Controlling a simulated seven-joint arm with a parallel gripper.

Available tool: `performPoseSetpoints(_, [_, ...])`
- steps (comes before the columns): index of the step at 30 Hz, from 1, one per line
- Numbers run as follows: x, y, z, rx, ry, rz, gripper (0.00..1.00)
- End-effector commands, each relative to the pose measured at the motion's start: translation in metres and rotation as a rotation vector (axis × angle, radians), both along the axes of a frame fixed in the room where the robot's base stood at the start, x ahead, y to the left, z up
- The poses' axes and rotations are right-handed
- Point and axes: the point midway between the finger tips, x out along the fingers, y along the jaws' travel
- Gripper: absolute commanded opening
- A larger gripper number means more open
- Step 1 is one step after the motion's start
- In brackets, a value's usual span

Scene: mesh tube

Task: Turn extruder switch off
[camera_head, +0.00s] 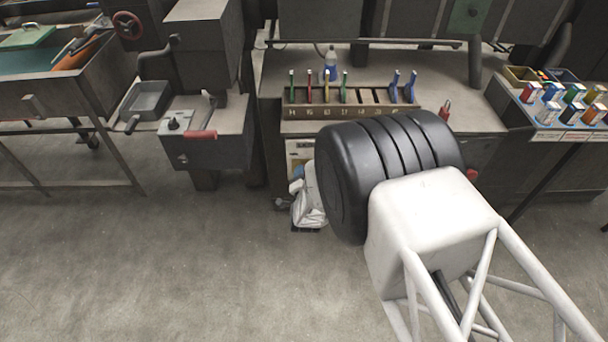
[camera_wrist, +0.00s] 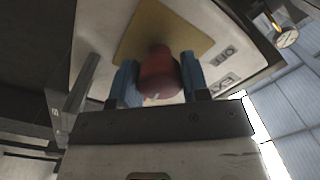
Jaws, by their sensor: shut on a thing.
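In the wrist view, a red knob (camera_wrist: 160,72) sits on a tan plate (camera_wrist: 150,28) on a light panel (camera_wrist: 88,38). This appears to be the extruder switch. My gripper (camera_wrist: 157,80) has its two blue fingertips on either side of the knob and is shut on it. Small dark labels (camera_wrist: 223,56) beside the plate look upside down; one seems to read OFF. The knob's exact turn angle is not clear. In the head view, my dark wrist and white arm cover the gripper and the knob.
A round gauge (camera_wrist: 287,38) is at the upper right of the wrist view. In the head view, a bench (camera_head: 275,72) holds a rack (camera_head: 300,112) of coloured-handled tools and a bottle (camera_head: 331,62). A white bag (camera_head: 306,207) lies below. The floor at left is clear.

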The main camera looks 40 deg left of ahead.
Motion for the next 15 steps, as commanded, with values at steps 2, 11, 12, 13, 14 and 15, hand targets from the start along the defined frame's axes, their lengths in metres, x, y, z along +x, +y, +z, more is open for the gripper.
performPoseSetpoints(2, [0.0005, 0.0005, 0.0009, -0.025, -0.027, 0.0, 0.18])
performPoseSetpoints(11, [0.0004, 0.0004, 0.0007, -0.184, -0.185, -0.001, 0.18])
performPoseSetpoints(12, [0.0006, 0.0007, 0.0011, -0.21, -0.211, -0.001, 0.18])
performPoseSetpoints(13, [0.0005, 0.0006, 0.0011, -0.23, -0.231, -0.001, 0.18])
performPoseSetpoints(14, [0.0004, 0.0004, 0.0007, -0.25, -0.251, -0.001, 0.18])
performPoseSetpoints(15, [0.0003, 0.0002, 0.0002, -0.278, -0.277, -0.001, 0.18])
